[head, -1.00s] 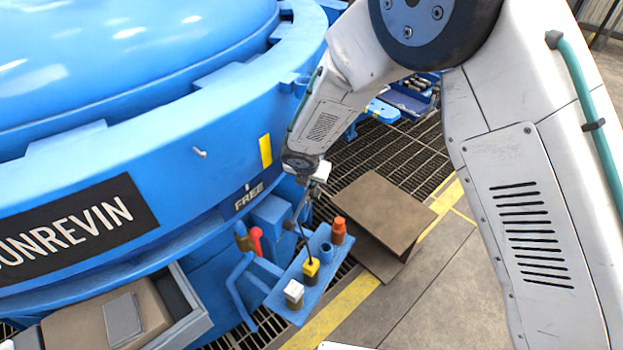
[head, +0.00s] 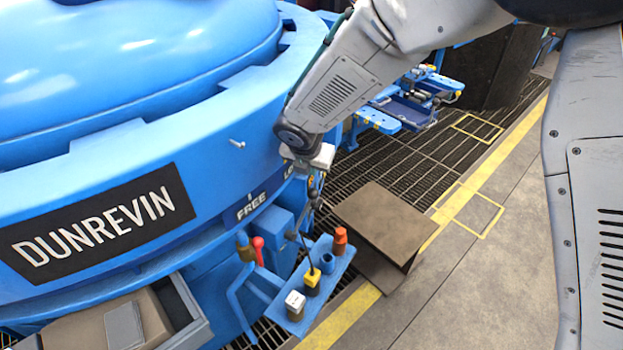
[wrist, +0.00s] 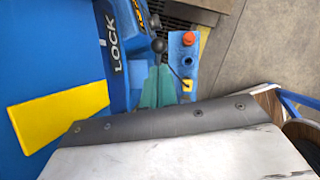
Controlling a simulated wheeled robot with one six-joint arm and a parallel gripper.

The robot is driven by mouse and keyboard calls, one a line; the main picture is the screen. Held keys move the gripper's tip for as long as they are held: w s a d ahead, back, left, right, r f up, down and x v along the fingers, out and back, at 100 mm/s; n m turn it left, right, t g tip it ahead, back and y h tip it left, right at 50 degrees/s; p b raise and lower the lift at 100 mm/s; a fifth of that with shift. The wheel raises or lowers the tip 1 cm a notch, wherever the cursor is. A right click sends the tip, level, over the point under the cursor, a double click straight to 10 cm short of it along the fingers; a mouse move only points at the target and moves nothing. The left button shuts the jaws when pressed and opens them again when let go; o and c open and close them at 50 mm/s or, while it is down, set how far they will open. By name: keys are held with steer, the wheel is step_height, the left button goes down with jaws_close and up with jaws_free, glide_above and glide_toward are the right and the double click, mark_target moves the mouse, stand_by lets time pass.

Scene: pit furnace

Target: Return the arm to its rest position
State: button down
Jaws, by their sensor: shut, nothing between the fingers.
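My arm (head: 345,85) reaches from the upper right of the head view to the side of the blue furnace (head: 210,150). Its wrist end (head: 300,140) hangs beside the FREE/LOCK label. In the wrist view my gripper (wrist: 160,72) shows as two teal fingers close together, shut and empty. A dark ball-ended lever (wrist: 158,45) lies just beyond the fingertips in that view; I cannot tell whether they touch. In the head view the fingers are too small to make out clearly.
A blue shelf (head: 325,295) with orange, yellow and white-topped items juts out below the wrist. A red-knobbed lever (head: 258,243) and an open drawer (head: 185,305) are on the furnace side. A brown step (head: 385,215) stands on the grating.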

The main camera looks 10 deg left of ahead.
steer(key=shift+d+r, duration=0.1)
steer(key=shift+r, duration=0.35)
steer(key=s+d+r+m+g, duration=0.1)
steer(key=s+d+r+m, duration=0.5)
steer(key=s+d+m, duration=0.4)
steer(key=s+d+r+m+g, duration=0.1)
steer(key=s+d+r+m, duration=0.5)
steer(key=s+d+m, duration=0.4)
steer(key=s+d+r+m+g, duration=0.1)
steer(key=s+d+r+m, duration=0.5)
steer(key=s+d+m, duration=0.5)
steer(key=d+m, duration=0.2)
steer(key=d, duration=0.4)
steer(key=shift+d+r+m+g, duration=0.15)
steer(key=shift+r+m+g, duration=0.2)
steer(key=shift+m+g, duration=0.05)
